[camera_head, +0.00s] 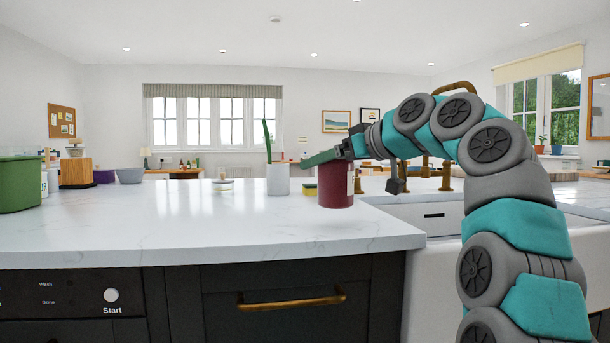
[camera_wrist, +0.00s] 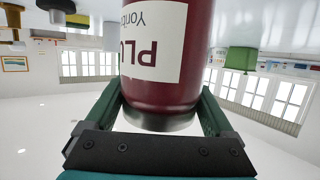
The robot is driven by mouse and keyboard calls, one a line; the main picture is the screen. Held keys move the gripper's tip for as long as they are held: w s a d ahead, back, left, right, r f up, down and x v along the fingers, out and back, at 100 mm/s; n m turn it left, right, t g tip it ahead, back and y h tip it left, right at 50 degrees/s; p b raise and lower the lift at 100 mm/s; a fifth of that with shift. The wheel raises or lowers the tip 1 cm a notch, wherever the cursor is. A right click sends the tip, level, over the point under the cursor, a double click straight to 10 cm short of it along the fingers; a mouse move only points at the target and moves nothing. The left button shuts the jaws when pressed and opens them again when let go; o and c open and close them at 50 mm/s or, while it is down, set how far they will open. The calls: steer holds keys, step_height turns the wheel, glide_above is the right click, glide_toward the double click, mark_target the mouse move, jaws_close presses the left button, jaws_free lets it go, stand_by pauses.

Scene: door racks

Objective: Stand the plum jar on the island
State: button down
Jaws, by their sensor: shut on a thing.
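The plum jar (camera_head: 335,189) is dark red with a pale label and is upright near the right end of the white marble worktop (camera_head: 215,229), beside the sink. I cannot tell whether its base touches the worktop. My gripper (camera_head: 320,158) is shut on the jar near its top, reaching in from the right. In the wrist view, which is upside down, the jar (camera_wrist: 165,90) sits between the green fingers with its silvery lid end nearest the palm. No label in view says which surface is the island.
A white pot (camera_head: 278,181) with a green handle-like item and a yellow sponge (camera_head: 309,190) stand just left of the jar. A white sink (camera_head: 440,222) with brass taps lies right. The worktop's front middle is clear.

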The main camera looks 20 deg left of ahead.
mark_target(350, 164)
steer(key=shift+w+a+f+b, duration=0.15)
steer(key=shift+w+a+f, duration=0.4)
steer(key=shift+a, duration=0.4)
steer(key=shift+w+a+f+b, duration=0.2)
steer(key=shift+w+a+f, duration=0.1)
steer(key=shift+a+f, duration=0.55)
steer(key=shift+w+a+f+b, duration=0.15)
steer(key=shift+w+a+f, duration=0.4)
steer(key=shift+a, duration=0.45)
steer(key=shift+s, duration=0.1)
steer(key=shift+f, duration=0.2)
jaws_free()
steer(key=shift+r, duration=0.1)
steer(key=b+v, duration=0.2)
steer(key=v, duration=1)
